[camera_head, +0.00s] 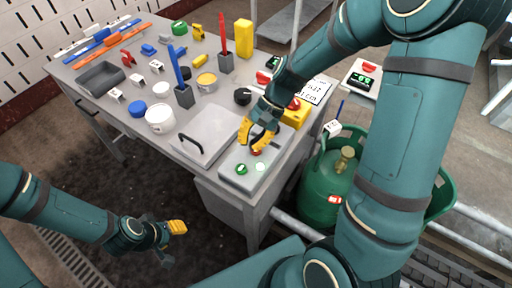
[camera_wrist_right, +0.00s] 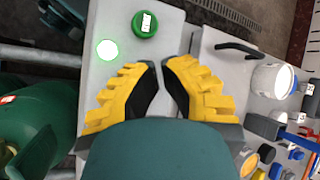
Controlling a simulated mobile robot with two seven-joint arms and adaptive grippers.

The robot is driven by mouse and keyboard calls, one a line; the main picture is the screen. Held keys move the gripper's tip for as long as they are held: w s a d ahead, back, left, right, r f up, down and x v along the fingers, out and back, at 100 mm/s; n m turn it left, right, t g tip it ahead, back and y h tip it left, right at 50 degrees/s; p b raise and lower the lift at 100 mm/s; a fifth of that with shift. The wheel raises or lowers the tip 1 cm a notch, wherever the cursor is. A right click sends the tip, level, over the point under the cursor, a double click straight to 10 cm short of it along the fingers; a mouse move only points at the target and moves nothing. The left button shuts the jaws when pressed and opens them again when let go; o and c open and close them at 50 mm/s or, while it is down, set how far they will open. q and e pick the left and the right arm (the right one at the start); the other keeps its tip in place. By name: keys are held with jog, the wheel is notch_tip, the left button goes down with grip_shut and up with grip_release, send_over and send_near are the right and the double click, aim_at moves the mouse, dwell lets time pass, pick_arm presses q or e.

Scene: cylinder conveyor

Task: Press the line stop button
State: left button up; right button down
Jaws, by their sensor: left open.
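The button panel (camera_head: 231,179) is a light grey box at the front right corner of the table. It carries a green button (camera_head: 241,169), also in the right wrist view (camera_wrist_right: 145,24), and a bright round lamp (camera_head: 260,167), glowing white-green in the wrist view (camera_wrist_right: 107,49). A red button (camera_head: 257,152) shows just under my right gripper's yellow fingertips, mostly hidden; contact cannot be told. My right gripper (camera_head: 256,142) points down over the panel, its tips close together with a narrow empty gap (camera_wrist_right: 160,66). My left gripper (camera_head: 172,243) is open and empty, low beside the table.
A yellow box with a red button (camera_head: 294,112) stands behind the right gripper, near a printed sign (camera_head: 317,90). A grey case with a black handle (camera_head: 210,132) lies left of the panel. Tools and tubs crowd the table behind. A green gas cylinder (camera_head: 321,193) stands right of the table.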

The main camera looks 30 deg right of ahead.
aim_at(250, 152)
jog(key=shift+f, duration=0.15)
jog(key=shift+f+b, duration=0.3)
jog(key=shift+f, duration=0.05)
jog(key=shift+f, duration=0.4)
dwell(1.0)
jog(key=shift+r, duration=0.15)
jog(key=shift+r+p, duration=0.7)
jog(key=shift+r, duration=0.1)
notch_tip(250, 152, up, 5)
jog(key=p, duration=0.4)
jog(key=shift+f, duration=0.1)
dwell(0.3)
